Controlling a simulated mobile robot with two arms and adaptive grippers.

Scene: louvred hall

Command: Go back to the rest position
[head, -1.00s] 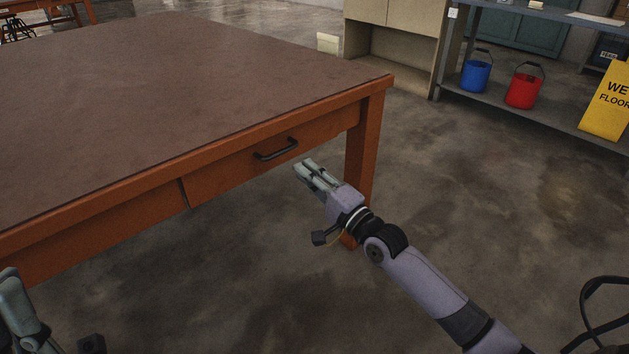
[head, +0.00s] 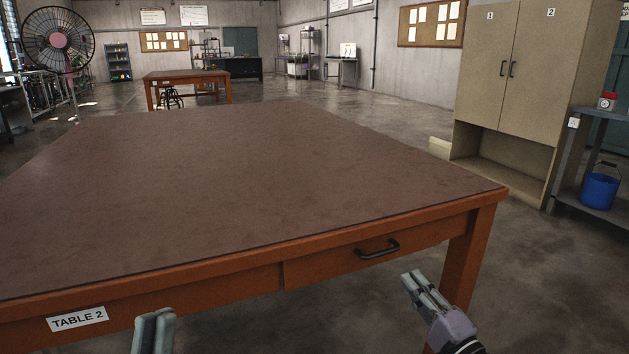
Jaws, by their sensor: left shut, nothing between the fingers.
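My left gripper (head: 153,330) shows at the bottom edge of the head view, in front of the table's front side. Its fingers are together with nothing between them, and the rest of its arm is out of the frame. My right gripper (head: 418,286) is at the lower right, in front of the table's right front leg and below the drawer handle (head: 377,249). It is apart from the handle. Its two fingers lie close side by side, and I see nothing held. Whether they fully meet is not clear.
The brown-topped table (head: 230,180) is bare, with a TABLE 2 label (head: 77,319) and a closed drawer in front. A beige cabinet (head: 520,85) and a shelf with a blue bucket (head: 599,190) stand at the right. A fan (head: 60,40) stands far left. Floor right of the table is clear.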

